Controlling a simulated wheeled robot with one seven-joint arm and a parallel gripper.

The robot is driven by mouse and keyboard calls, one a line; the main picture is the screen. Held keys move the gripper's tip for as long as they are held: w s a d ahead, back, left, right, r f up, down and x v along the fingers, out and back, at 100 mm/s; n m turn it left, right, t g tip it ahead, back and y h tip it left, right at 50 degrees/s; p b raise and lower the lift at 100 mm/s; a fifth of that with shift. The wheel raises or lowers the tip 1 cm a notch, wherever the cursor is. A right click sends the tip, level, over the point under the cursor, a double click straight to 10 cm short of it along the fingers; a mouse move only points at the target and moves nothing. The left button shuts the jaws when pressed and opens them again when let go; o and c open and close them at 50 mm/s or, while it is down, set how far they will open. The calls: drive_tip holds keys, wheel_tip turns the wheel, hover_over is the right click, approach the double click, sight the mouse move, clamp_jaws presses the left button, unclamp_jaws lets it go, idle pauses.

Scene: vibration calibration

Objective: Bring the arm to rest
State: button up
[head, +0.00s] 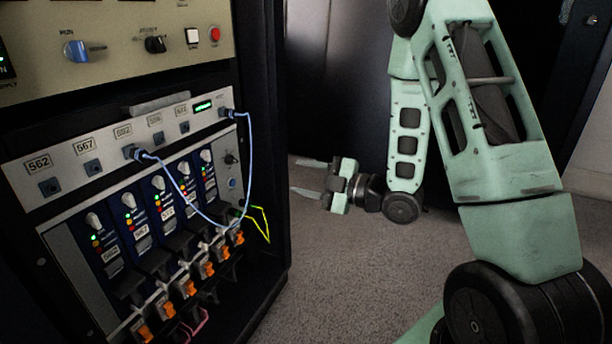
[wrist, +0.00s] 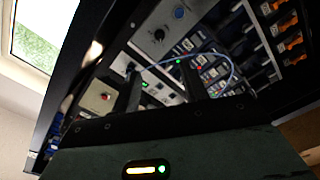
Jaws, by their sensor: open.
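My pale green arm (head: 490,130) stands at the right in the head view, folded down at the elbow. My gripper (head: 305,177) points left toward the rack, above the carpet. Its two fingers are spread apart with nothing between them. In the wrist view the dark fingers of my gripper (wrist: 162,82) stand apart in front of the rack panels. The equipment rack (head: 262,60) fills the left of the head view.
A blue cable (head: 183,194) loops between two sockets on the rack's labelled panel (head: 75,165). Several orange-tipped levers (head: 189,288) line the lower module. A yellow wire loop (head: 263,222) sticks out at the rack's right edge. Grey carpet (head: 340,270) is clear between rack and arm.

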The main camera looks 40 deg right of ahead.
idle(0.4)
drive_tip(key=s+a+r+m+g+h+p, duration=0.25)
drive_tip(key=a+m+g+h+p, duration=0.35)
drive_tip(key=a, duration=0.8)
drive_tip(key=s+a+r+m+g+h+p, duration=0.1)
drive_tip(key=s+a+r+g, duration=0.15)
drive_tip(key=s, duration=0.45)
drive_tip(key=s+a+r+m+g+p, duration=0.1)
drive_tip(key=s+a+r+g+p, duration=0.1)
drive_tip(key=s+g, duration=0.35)
drive_tip(key=s+a+r+m+g+h+p, duration=0.1)
drive_tip(key=s+a+r, duration=0.2)
drive_tip(key=s, duration=0.6)
wheel_tip(320, 180, up, 38)
drive_tip(key=s+p, duration=0.1)
drive_tip(key=p, duration=3.7)
drive_tip(key=shift+s+g, duration=0.3)
